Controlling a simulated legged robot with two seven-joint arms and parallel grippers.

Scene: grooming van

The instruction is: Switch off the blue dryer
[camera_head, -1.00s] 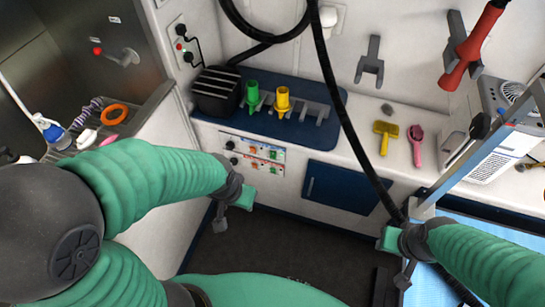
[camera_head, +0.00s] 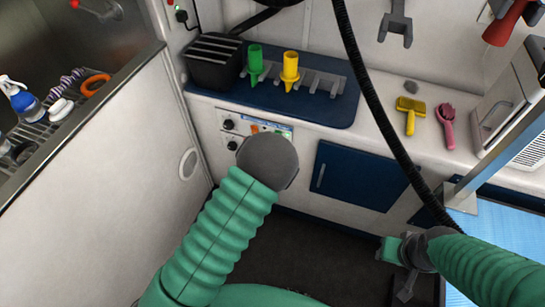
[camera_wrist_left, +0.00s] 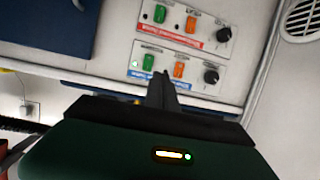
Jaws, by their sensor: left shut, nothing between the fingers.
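The blue-labelled control panel (camera_wrist_left: 205,70) shows in the left wrist view with a bright green light or switch (camera_wrist_left: 134,64), an orange switch (camera_wrist_left: 179,69) and a black knob (camera_wrist_left: 211,76). The red-labelled panel (camera_wrist_left: 190,25) has the same layout beside it. My left gripper (camera_wrist_left: 161,77) is shut and empty, its tips in front of the blue panel's edge, close to the orange switch; I cannot tell if they touch. In the head view my left wrist covers much of the panels (camera_head: 229,124). My right gripper (camera_head: 407,284) is low at the right, its opening unclear.
A blue shelf mat (camera_head: 330,113) above the panels carries a black slotted box (camera_head: 213,62), a green nozzle (camera_head: 255,64) and a yellow nozzle (camera_head: 290,70). A black hose (camera_head: 371,90) hangs across the right. A blue cabinet door (camera_head: 360,178) is beside the panels.

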